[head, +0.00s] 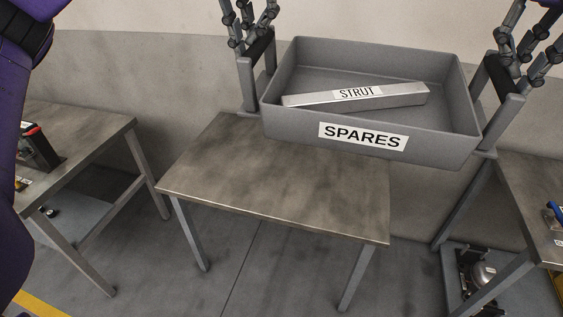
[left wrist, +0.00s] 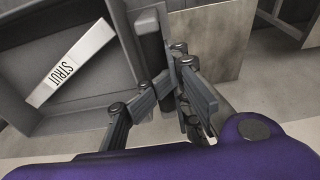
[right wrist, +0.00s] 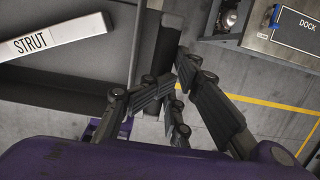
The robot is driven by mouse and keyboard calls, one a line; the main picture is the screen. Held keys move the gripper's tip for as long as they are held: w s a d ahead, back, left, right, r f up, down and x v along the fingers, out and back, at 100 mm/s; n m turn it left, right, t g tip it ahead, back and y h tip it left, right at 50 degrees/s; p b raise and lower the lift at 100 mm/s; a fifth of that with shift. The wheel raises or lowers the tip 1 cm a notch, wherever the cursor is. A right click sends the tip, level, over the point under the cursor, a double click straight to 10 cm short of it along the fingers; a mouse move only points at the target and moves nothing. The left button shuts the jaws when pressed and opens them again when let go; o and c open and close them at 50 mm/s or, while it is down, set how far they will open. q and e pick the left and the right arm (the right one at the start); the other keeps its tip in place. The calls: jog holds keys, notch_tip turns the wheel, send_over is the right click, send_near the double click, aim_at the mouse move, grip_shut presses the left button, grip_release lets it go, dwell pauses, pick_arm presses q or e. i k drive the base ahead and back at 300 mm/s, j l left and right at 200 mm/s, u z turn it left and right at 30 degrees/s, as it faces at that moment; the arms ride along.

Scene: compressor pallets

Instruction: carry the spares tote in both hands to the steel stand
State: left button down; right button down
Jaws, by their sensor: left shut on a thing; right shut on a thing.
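The grey spares tote (head: 300,132) with a "SPARES" label is held up at the back of the steel stand (head: 270,185), in the head view. It overlaps the stand's far right part in the picture. I cannot tell whether it touches the top. A bar labelled "STRUT" (head: 400,97) lies inside the tote, and it also shows in the left wrist view (left wrist: 85,60) and the right wrist view (right wrist: 70,32). My left gripper (head: 258,50) is shut on the tote's left handle. My right gripper (head: 500,75) is shut on its right handle.
Another table (head: 90,125) stands at the left with a dark red-trimmed device (head: 38,150) on it. A table (head: 520,190) at the right has a blue item on it, and a metal compressor-like part (head: 482,272) sits below. The stand's front top is bare.

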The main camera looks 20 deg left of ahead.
aim_at(277, 175)
jog(key=k+j, duration=0.1)
jog(key=j, duration=0.35)
jog(key=k+j, duration=0.1)
jog(key=j, duration=0.35)
jog(key=k+j, duration=0.15)
jog(key=j, duration=0.3)
